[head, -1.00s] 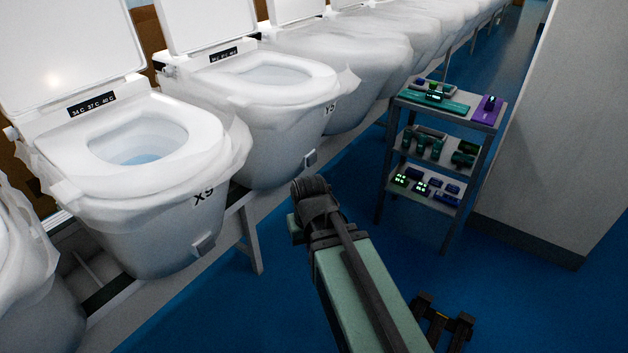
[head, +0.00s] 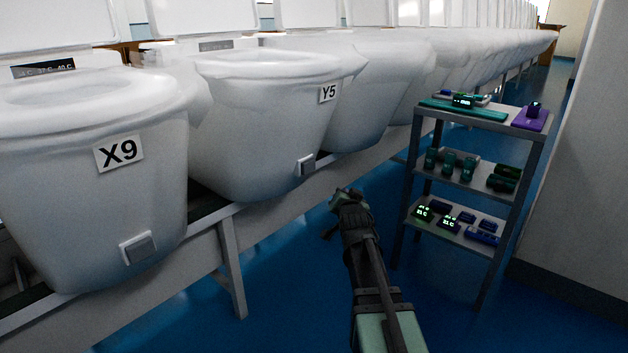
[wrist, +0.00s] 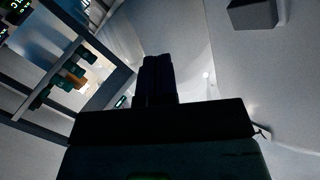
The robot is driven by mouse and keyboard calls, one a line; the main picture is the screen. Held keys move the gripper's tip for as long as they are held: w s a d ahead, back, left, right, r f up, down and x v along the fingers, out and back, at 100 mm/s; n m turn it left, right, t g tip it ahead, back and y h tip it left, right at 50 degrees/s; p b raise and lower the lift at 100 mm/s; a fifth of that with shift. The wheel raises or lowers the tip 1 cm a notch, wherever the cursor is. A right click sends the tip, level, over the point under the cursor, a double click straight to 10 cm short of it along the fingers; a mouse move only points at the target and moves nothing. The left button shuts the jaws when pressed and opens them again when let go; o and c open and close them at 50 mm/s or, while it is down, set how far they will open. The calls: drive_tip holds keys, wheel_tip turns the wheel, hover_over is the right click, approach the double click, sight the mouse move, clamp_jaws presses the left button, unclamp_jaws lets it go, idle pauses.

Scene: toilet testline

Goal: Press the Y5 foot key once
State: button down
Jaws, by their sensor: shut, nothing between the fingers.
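The Y5 toilet (head: 262,110) is a white bowl with a Y5 label (head: 328,93) on its upper right side. Its foot key (head: 306,165), a small grey square block, sits low on the bowl front. My gripper (wrist: 158,78) is shut and empty, dark against the pale bowl surface in the wrist view. In the head view my gripper end (head: 340,198) is below and right of the Y5 foot key, apart from it in the picture. A grey block (wrist: 252,14) at the wrist view's top right looks like a foot key; its label is not visible.
The X9 toilet (head: 85,170) with its own foot key (head: 138,247) stands at left. A shelf rack (head: 470,185) with several small devices stands right of my arm. A pale wall (head: 575,170) is farther right. Blue floor lies between bench and rack.

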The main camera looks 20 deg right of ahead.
sight(308, 166)
drive_tip(key=r+t, duration=0.1)
drive_tip(key=r+m+t, duration=0.1)
drive_tip(key=r, duration=0.1)
drive_tip(key=r+t, duration=0.1)
drive_tip(key=r, duration=0.1)
drive_tip(key=shift+w+a, duration=0.15)
drive_tip(key=shift+w, duration=0.25)
drive_tip(key=shift+w, duration=0.1)
drive_tip(key=w+a, duration=0.3)
drive_tip(key=w, duration=0.4)
drive_tip(key=shift+w+a, duration=0.4)
idle(1.3)
drive_tip(key=shift+w+a, duration=0.2)
drive_tip(key=shift+w, duration=0.15)
